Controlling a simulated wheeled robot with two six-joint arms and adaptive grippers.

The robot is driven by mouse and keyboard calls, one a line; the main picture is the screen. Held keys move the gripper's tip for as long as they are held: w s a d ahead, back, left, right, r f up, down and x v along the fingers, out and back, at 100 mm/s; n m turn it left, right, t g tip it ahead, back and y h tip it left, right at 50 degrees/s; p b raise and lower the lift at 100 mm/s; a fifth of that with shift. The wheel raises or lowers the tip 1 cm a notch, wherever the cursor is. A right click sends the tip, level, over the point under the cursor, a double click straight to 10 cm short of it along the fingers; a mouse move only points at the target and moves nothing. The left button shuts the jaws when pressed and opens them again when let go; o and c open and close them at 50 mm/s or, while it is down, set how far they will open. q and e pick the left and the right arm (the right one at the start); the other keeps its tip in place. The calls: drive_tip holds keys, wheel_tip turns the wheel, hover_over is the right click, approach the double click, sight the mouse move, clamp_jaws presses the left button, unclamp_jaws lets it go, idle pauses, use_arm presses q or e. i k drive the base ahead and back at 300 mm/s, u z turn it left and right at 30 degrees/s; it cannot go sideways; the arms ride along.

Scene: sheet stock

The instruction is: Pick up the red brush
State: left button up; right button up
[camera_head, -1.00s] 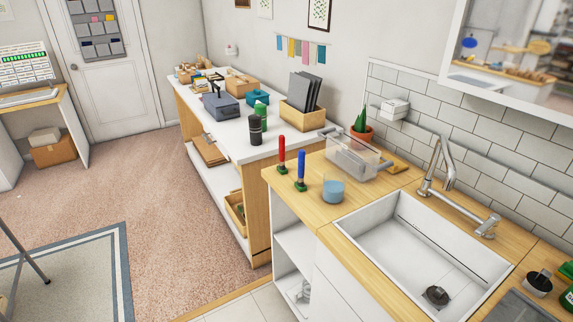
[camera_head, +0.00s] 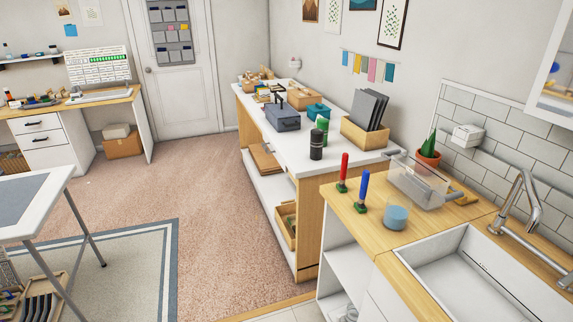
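The red brush (camera_head: 344,168) stands upright on a green base near the left end of the wooden sink counter (camera_head: 340,212). A blue brush (camera_head: 363,186) stands upright on a similar green base just to its right and nearer to me. Both brushes are apart from each other and nothing covers the red one. Neither of my grippers shows in this view.
A blue-grey cup (camera_head: 396,217), a clear bin (camera_head: 422,180) and a potted plant (camera_head: 428,156) stand near the brushes. The sink (camera_head: 455,275) is at the right. A white-topped bench (camera_head: 291,144) holds boxes behind. Carpeted floor (camera_head: 215,210) lies open on the left; a table (camera_head: 62,183) stands at far left.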

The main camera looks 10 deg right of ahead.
sight(341, 186)
drive_tip(key=u, duration=0.55)
drive_tip(key=i, duration=1.05)
drive_tip(key=u, duration=0.35)
drive_tip(key=i, duration=1.15)
drive_tip(key=z, duration=1)
drive_tip(key=i, duration=0.75)
drive_tip(key=z, duration=0.9)
